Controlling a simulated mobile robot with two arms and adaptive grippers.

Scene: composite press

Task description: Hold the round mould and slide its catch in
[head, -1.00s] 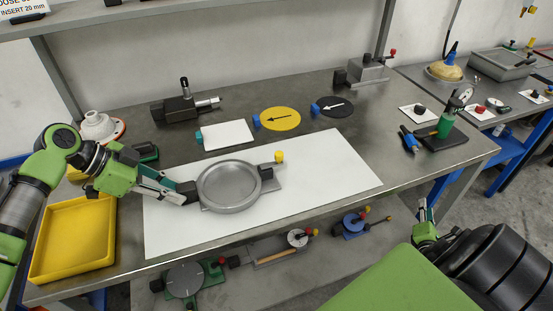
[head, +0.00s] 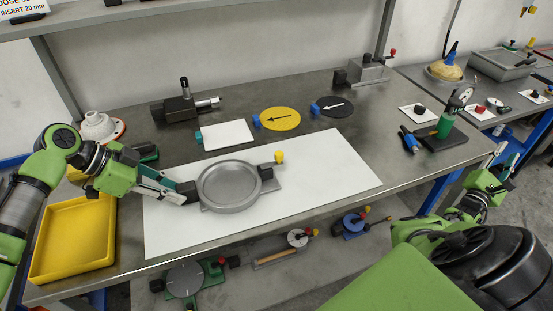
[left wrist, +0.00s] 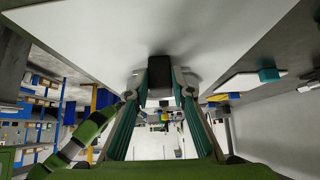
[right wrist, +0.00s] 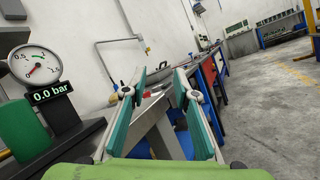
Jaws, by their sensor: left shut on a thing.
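The round mould (head: 228,187), a grey metal dish on a flat base plate, lies on the white sheet. A black block (head: 265,171) and a yellow knob (head: 279,157), apparently its catch, stand at its right back side. My left gripper (head: 178,192) is shut on the mould's black grip (head: 188,190) at the left; the grip also shows between its fingers in the left wrist view (left wrist: 160,78). My right gripper (head: 503,158) is empty and open, off the right end of the bench; its spread fingers show in the right wrist view (right wrist: 158,90).
The white sheet (head: 330,180) is clear right of the mould. Behind it lie a white plate (head: 228,134), a yellow disc (head: 280,119) and a black disc (head: 335,107). A gauge stand (head: 445,130) is at the right end; a yellow tray (head: 72,240) is at left.

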